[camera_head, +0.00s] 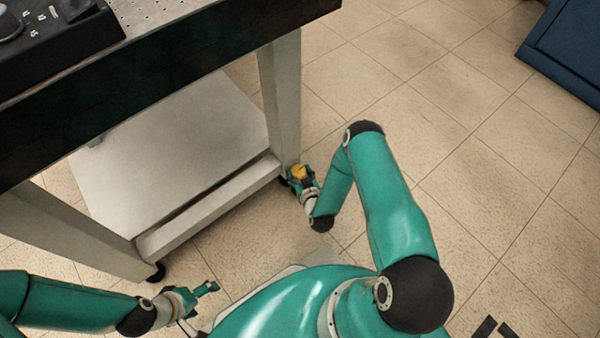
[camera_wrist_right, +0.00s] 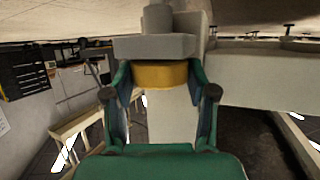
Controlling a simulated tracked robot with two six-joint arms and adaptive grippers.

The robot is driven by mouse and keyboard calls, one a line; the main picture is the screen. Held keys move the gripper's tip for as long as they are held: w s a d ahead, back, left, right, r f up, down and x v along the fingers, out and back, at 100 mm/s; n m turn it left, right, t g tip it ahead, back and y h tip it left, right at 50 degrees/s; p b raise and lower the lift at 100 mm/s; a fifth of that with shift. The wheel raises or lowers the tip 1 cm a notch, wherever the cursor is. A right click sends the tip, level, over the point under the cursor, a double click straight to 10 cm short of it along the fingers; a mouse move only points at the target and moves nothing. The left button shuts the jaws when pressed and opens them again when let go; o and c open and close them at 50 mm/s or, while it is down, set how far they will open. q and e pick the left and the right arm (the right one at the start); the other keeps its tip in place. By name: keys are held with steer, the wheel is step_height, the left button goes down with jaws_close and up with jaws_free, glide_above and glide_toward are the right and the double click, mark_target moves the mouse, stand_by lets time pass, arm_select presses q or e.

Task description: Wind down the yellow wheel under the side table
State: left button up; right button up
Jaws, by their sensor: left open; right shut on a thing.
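The side table (camera_head: 280,95) stands at the upper left in the head view, with a dark top edge and pale legs. The yellow wheel (camera_head: 299,172) is low at the foot of its right leg. In the right wrist view the yellow wheel (camera_wrist_right: 160,75) sits under a grey block, between my fingers. My right gripper (camera_head: 300,178) is shut on the wheel, with one finger on each side; it also shows in the right wrist view (camera_wrist_right: 160,92). My left gripper (camera_head: 208,288) is open and empty, low over the floor in front of the table.
A pale lower shelf (camera_head: 175,150) spans the table's legs. A black caster (camera_head: 156,272) is under the front left leg. A dark control box (camera_head: 60,40) sits on the tabletop. A blue cabinet (camera_head: 570,50) stands at the upper right. The tiled floor (camera_head: 480,150) between is clear.

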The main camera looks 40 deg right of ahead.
steer(key=o, duration=1.2)
steer(key=shift+c, duration=0.2)
step_height(320, 180, up, 10)
steer(key=shift+f, duration=0.1)
